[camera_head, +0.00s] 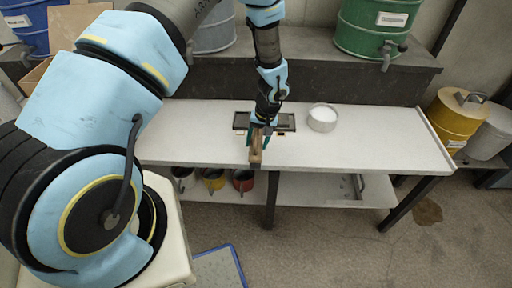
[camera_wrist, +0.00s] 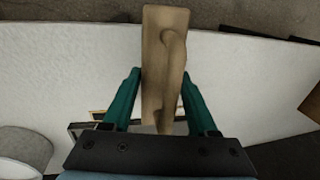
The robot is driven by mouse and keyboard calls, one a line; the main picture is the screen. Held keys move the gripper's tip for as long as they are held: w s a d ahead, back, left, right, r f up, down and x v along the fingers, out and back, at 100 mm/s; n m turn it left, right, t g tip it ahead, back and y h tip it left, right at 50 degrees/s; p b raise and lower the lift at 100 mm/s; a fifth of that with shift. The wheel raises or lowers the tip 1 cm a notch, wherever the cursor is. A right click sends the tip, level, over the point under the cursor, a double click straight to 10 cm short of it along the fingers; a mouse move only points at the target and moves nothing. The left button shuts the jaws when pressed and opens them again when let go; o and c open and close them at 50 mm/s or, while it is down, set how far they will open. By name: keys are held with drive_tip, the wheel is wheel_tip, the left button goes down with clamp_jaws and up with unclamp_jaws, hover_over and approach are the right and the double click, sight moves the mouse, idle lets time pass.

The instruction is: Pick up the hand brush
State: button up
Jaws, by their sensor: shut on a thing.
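The hand brush (camera_wrist: 165,50) is a tan wooden block with a raised handle. In the wrist view it stands upright in the picture between the teal fingers of my gripper (camera_wrist: 161,78). My gripper is shut on it. In the head view my gripper (camera_head: 260,137) points down over the white table, with the brush (camera_head: 256,150) at its fingertips, near the table's front edge. The brush's bristles are hidden, and I cannot tell whether it touches the table.
A dark-rimmed frame or tray (camera_head: 241,121) lies on the table (camera_head: 380,150) behind my gripper. A round white-filled container (camera_head: 322,118) stands to its right. Several coloured pots, including a red one (camera_head: 243,181), sit on the lower shelf. The table's right part is clear.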

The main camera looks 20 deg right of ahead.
clamp_jaws()
drive_tip(key=shift+r, duration=0.15)
wheel_tip(320, 180, up, 10)
drive_tip(key=shift+f+b, duration=0.1)
drive_tip(key=shift+b, duration=0.95)
